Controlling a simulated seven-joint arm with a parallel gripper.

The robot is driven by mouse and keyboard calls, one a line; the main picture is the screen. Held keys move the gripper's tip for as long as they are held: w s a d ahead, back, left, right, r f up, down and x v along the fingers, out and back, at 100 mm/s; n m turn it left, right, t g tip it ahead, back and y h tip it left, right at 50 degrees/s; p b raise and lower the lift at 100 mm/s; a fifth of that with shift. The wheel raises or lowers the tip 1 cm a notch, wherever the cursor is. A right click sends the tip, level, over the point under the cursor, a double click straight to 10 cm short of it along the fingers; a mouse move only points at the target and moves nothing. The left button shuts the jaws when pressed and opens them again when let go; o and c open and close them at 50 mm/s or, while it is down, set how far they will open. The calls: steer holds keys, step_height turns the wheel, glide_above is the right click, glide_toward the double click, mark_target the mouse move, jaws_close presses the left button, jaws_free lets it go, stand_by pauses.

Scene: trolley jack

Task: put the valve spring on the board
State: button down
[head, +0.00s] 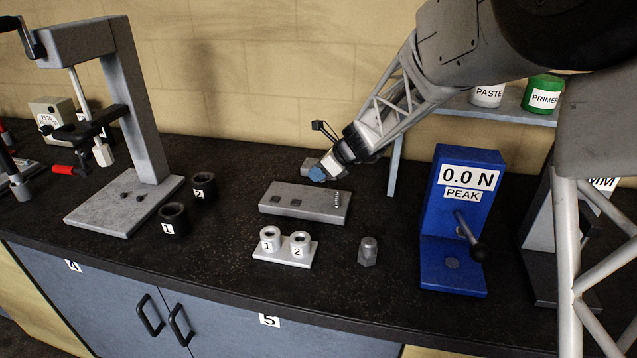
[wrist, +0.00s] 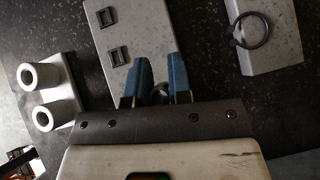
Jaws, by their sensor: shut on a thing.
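The board (head: 275,200) is a grey plate on the dark bench, with two square dark sockets at its left and middle. A light coil spring (head: 338,199) stands upright at its right end, apart from my fingers. My gripper (head: 317,174) shows blue fingers above and behind the board's far edge in the head view. In the wrist view the fingers (wrist: 161,70) lie over one end of the board (wrist: 122,28). They are shut on a small, mostly hidden thing, which I take to be the valve spring; a rounded grey edge (wrist: 160,92) shows between them.
A white holder with cups 1 and 2 (head: 284,250) and a hex-based metal part (head: 368,252) stand in front. A blue force gauge (head: 462,225) is right, black cups (head: 174,218) and a press (head: 130,200) left. A grey block with a ring (wrist: 275,55) lies behind the board.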

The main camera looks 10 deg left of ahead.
mark_target(319, 193)
steer(key=shift+f, duration=1.75)
steer(key=c, duration=1.1)
jaws_free()
steer(key=shift+f, duration=0.1)
steer(key=shift+o, duration=0.2)
steer(key=shift+v, duration=0.75)
steer(key=v, duration=1)
steer(key=shift+d+r, duration=0.2)
steer(key=shift+r, duration=0.1)
